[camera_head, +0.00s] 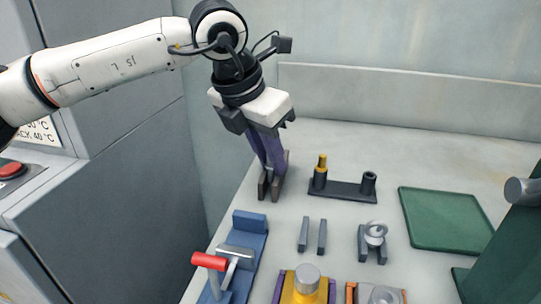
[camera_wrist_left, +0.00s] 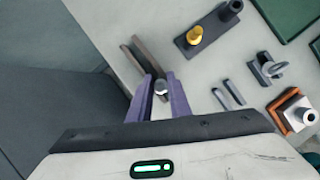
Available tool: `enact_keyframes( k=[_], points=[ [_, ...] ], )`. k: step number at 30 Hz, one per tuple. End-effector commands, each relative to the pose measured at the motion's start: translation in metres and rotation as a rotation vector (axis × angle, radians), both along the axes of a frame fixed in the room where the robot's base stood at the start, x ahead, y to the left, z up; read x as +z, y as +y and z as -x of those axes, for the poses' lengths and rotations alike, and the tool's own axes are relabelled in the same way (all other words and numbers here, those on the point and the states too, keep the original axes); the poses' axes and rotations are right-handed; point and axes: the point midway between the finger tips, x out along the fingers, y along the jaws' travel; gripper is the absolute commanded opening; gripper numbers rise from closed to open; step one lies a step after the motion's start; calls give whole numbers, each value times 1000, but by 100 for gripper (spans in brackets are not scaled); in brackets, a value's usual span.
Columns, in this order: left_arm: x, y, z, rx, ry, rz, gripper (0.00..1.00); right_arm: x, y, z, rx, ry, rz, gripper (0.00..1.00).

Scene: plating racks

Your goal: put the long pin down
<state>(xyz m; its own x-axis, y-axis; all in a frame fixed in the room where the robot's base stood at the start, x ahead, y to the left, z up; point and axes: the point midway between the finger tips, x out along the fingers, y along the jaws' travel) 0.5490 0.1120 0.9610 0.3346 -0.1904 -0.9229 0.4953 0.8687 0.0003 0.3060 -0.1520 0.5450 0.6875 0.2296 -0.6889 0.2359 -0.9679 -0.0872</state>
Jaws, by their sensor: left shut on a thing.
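My left gripper (camera_head: 271,172) points down at the back left of the table, with its purple fingers closed. In the left wrist view the fingers (camera_wrist_left: 160,90) are shut on a silver round-ended piece (camera_wrist_left: 160,87), which I take to be the long pin. Only its end shows; the rest is hidden by the fingers and the angle. Two dark upright rails (camera_head: 262,187) stand right at the fingertips; they also show in the left wrist view (camera_wrist_left: 133,60). I cannot tell whether the pin touches them. My right gripper is not in view.
A dark base (camera_head: 343,188) with a gold-topped post (camera_head: 322,168) and a dark socket (camera_head: 368,182) stands close right. Beyond are empty rails (camera_head: 303,234), a ringed part (camera_head: 375,234) and a green tray (camera_head: 445,218). A blue fixture with a red handle (camera_head: 208,261) stands in front.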

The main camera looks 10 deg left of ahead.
Motion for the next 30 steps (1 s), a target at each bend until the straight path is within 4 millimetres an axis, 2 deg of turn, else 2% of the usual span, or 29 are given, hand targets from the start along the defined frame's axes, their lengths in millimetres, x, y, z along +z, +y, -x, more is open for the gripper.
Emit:
enact_keyframes(
  k=[9,10,13,25,30],
  points=[
    [-8,0,0,0,0,0,0,-4,-1,-2,2,-5,0,31],
    [-8,0,0,0,1,0,19,-3,-1,-2,2,-6,0,31],
    [-9,0,0,-1,4,0,36,-3,-1,-2,3,-7,1,31],
    [-10,-3,2,-7,8,0,36,-5,-1,1,4,0,1,31],
    [2,-3,3,-7,8,0,36,3,-2,2,3,5,4,31]
  ],
)
